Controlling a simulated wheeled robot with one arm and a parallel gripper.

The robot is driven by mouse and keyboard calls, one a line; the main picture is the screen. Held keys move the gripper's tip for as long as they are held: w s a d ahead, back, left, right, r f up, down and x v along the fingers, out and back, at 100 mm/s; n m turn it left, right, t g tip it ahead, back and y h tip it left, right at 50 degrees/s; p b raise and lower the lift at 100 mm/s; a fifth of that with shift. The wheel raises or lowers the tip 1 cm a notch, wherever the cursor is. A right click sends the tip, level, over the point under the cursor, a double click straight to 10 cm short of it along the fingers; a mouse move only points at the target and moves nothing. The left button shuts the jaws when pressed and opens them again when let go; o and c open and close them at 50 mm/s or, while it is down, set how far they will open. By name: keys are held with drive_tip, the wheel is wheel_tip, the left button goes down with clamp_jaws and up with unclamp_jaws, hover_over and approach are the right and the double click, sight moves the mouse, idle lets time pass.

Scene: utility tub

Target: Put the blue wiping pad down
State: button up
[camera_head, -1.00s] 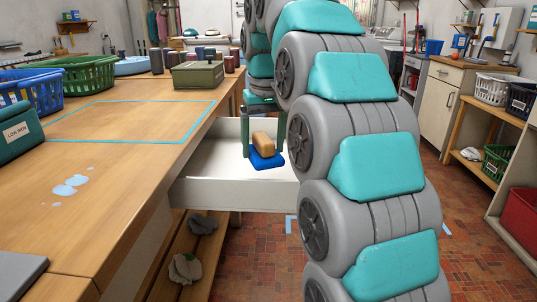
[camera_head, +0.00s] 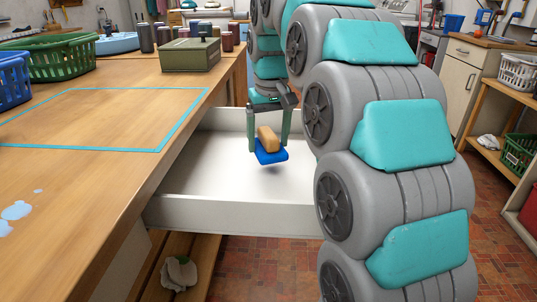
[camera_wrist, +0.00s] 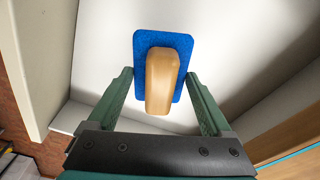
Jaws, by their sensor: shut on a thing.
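The blue wiping pad (camera_head: 272,157) has a tan handle block on top. It is inside the open white drawer (camera_head: 190,212), a little above the drawer floor, with a shadow beneath it. My gripper (camera_head: 268,143) points down and is shut on the pad, with one green finger on each side. The wrist view shows the blue pad (camera_wrist: 146,45) and its tan handle between the fingers of my gripper (camera_wrist: 160,78), over the white drawer floor. The exact finger contact is hard to see.
The wooden workbench (camera_head: 120,170) on the left has a blue tape outline and light blue puddles. A green tin box (camera_head: 190,55), jars and baskets (camera_head: 65,57) stand at its back. The drawer floor around the pad is clear. The drawer walls surround it.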

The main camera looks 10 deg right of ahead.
sight(269, 134)
drive_tip(key=shift+f, duration=2.2)
drive_tip(key=shift+f, duration=0.15)
drive_tip(key=o, duration=1.3)
drive_tip(key=r, duration=0.6)
drive_tip(key=s+r, duration=0.1)
drive_tip(key=r, duration=0.2)
drive_tip(key=shift+s+r+p, duration=0.15)
drive_tip(key=shift+r+p, duration=0.05)
drive_tip(key=shift+r, duration=0.65)
drive_tip(key=shift+s+r+p, duration=0.1)
drive_tip(key=shift+r+p, duration=0.05)
drive_tip(key=shift+r, duration=0.65)
